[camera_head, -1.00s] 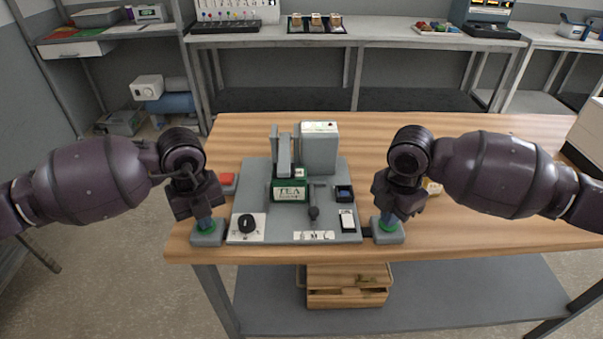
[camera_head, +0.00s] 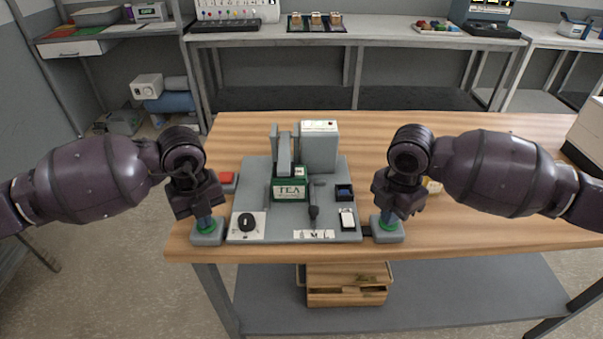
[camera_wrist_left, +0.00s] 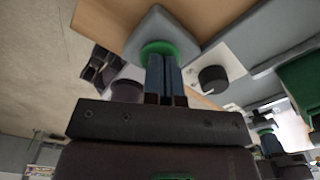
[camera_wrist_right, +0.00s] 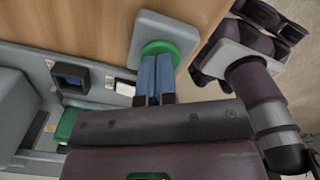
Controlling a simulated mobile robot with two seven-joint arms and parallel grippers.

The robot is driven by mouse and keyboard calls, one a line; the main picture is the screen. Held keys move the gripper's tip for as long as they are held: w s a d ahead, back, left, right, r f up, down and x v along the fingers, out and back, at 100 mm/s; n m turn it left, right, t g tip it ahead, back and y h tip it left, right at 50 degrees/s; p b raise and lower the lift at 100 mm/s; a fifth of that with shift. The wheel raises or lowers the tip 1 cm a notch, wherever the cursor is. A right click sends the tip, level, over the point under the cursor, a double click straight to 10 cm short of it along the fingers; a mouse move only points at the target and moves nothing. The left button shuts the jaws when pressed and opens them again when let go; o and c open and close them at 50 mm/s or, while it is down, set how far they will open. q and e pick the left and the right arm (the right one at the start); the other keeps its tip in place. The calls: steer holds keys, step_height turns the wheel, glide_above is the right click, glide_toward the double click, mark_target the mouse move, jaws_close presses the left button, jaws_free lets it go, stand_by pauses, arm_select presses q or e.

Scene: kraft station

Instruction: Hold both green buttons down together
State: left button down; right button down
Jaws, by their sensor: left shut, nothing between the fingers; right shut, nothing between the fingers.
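The left green button (camera_head: 206,226) sits on a grey base (camera_head: 207,239) at the table's front left. My left gripper (camera_head: 205,221) is shut and empty, pointing down with its fingertips at the button's top; the left wrist view shows the same button (camera_wrist_left: 160,48) behind the blue fingers. The right green button (camera_head: 387,226) sits on a matching grey base (camera_head: 388,237). My right gripper (camera_head: 388,217) is shut and empty, its tips at that button's top, as the right wrist view shows (camera_wrist_right: 160,48). Fingertips hide part of each button, so how far each is pressed is unclear.
Between the buttons stands a grey board (camera_head: 272,228) with a machine bearing a green TEA box (camera_head: 289,190), a black knob (camera_head: 246,221) and a dark lever (camera_head: 314,212). The table's right side is mostly clear.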

arm_select(q)
steer(key=shift+f, duration=0.15)
arm_select(e)
steer(key=shift+s+f, duration=0.2)
steer(key=shift+f, duration=0.1)
steer(key=shift+w+r, duration=0.15)
steer(key=shift+r, duration=3.55)
arm_select(q)
steer(key=shift+r, duration=3.65)
steer(key=shift+f, duration=0.1)
